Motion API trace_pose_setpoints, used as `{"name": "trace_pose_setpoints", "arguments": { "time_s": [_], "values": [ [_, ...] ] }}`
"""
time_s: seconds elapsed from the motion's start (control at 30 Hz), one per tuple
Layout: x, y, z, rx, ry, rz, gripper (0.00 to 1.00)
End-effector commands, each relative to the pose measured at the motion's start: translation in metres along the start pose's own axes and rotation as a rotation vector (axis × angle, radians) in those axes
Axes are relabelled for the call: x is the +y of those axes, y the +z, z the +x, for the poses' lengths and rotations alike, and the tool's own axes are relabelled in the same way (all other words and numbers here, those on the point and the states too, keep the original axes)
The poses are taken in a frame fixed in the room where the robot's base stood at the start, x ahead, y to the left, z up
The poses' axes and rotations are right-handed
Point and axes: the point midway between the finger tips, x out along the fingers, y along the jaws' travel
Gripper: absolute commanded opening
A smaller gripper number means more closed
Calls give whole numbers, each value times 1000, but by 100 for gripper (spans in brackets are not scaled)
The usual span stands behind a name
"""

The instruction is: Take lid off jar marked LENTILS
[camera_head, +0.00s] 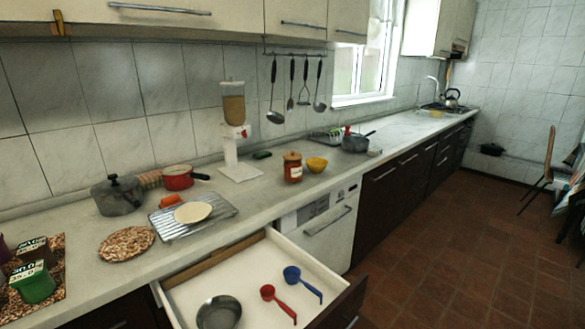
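A red-brown jar (292,174) stands upright on the counter near its front edge, above the dishwasher. It has a pale label, too small to read, so I cannot tell whether it says LENTILS. Its brown lid (292,156) with a small knob sits on top. No other jar with such a label shows clearly. My gripper is not in this view.
Below, an open drawer (183,297) juts out, holding a bowl and red and blue scoops. Utensils (304,82) hang above.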

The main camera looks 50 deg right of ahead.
Motion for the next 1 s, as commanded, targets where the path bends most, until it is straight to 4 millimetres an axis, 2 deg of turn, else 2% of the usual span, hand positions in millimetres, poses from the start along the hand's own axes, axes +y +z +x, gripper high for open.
{"name": "trace_pose_setpoints", "arguments": {
  "time_s": [0.17,0.63,1.0],
  "values": [
    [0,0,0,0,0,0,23],
    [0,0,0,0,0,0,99],
    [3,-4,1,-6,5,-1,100]
  ]
}}
